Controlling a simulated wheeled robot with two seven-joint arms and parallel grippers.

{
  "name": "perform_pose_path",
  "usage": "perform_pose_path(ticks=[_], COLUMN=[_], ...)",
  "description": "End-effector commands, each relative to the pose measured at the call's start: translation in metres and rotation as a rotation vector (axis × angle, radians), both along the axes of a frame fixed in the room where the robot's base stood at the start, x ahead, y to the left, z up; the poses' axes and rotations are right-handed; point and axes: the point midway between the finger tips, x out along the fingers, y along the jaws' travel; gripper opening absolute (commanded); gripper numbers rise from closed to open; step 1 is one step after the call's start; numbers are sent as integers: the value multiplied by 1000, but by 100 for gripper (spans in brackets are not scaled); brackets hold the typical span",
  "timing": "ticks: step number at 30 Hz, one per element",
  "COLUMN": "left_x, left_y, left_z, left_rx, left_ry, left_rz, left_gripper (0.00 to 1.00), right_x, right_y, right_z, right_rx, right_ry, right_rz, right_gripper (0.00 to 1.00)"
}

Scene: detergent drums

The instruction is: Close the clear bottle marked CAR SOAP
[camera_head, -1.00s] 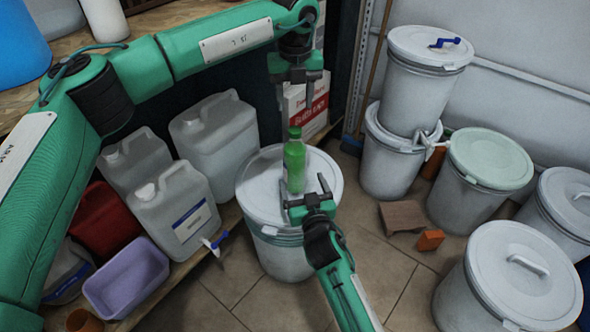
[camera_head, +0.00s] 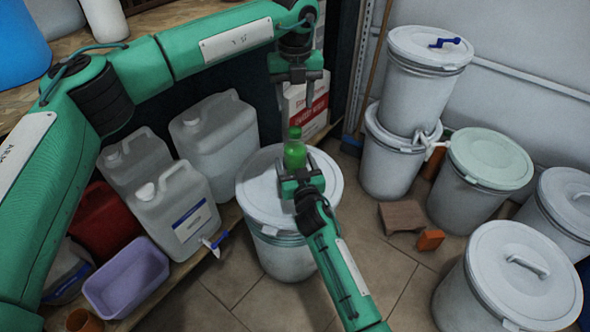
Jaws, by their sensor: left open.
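A small bottle with green contents (camera_head: 295,152) stands upright on the lid of a white drum (camera_head: 258,190). A darker green top shows at its upper end; whether it is a loose or seated cap is too small to tell, and no marking is readable. My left gripper (camera_head: 297,98) is open and empty, pointing down just above the bottle. My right gripper (camera_head: 297,168) reaches in from the front with its fingers at the bottle's lower part, which it hides. I cannot tell whether those fingers grip it.
White jugs (camera_head: 180,205), a red canister (camera_head: 103,220) and a purple tub (camera_head: 127,277) stand at the left. A red-and-white box (camera_head: 306,108) is behind the drum. Stacked drums (camera_head: 388,160) and other lidded drums (camera_head: 510,275) stand at the right. Tiled floor lies between.

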Motion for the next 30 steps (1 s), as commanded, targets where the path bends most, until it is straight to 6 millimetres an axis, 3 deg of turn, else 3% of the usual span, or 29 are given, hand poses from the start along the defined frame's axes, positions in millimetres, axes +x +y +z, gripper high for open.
perform_pose_path(ticks=[1, 11, 30], left_x=[0, 0, 0], left_y=[0, 0, 0], left_z=[0, 0, -1], left_rx=[0, -1, 0], left_ry=[0, 1, 0], left_rz=[0, -1, 0], left_gripper=[49, 49, 49], right_x=[0, 0, 0], right_y=[0, 0, 0], right_z=[0, 0, 0], right_rx=[0, 0, 0], right_ry=[0, 0, 1], right_rz=[0, 0, 0], right_gripper=[63, 0, 0])
